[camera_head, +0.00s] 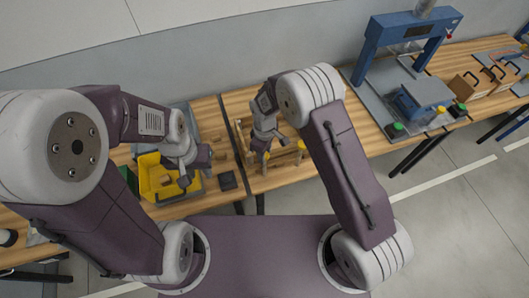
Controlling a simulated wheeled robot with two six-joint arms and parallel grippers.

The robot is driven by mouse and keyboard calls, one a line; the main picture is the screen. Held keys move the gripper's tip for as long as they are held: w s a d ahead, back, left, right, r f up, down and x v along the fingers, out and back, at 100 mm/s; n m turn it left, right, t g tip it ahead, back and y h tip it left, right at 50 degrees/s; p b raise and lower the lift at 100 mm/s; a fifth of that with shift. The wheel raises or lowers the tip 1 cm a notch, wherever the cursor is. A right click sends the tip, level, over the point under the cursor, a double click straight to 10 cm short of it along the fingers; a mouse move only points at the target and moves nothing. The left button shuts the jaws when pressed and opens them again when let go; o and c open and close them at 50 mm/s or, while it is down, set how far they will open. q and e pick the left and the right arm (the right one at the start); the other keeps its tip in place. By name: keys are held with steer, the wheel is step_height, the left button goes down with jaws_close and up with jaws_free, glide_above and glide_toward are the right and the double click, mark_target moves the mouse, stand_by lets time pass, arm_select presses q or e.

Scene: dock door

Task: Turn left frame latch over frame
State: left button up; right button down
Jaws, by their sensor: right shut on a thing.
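A wooden frame (289,158) lies on the bench in the middle, with a small yellow latch (301,145) at its right side. My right gripper (265,155) points down at the left part of the frame. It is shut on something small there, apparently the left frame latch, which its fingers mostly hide. I cannot tell which way that latch is turned. My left gripper (193,170) is above the yellow bin (150,178) on the left bench, away from the frame. Its dark fingers look spread, with nothing seen between them.
A dark block (228,181) lies on the bench between the bin and the frame. A blue press (408,45) with a blue fixture (425,95) stands to the right. Wooden boxes (468,85) with black handles are farther right. A grey wall (230,65) runs behind.

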steer(key=shift+w+a+r, duration=0.1)
steer(key=c, duration=1)
jaws_free()
steer(key=shift+o, duration=0.2)
steer(key=shift+r, duration=0.25)
step_height(320, 180, up, 8)
steer(key=b, duration=0.2)
steer(key=shift+r, duration=0.25)
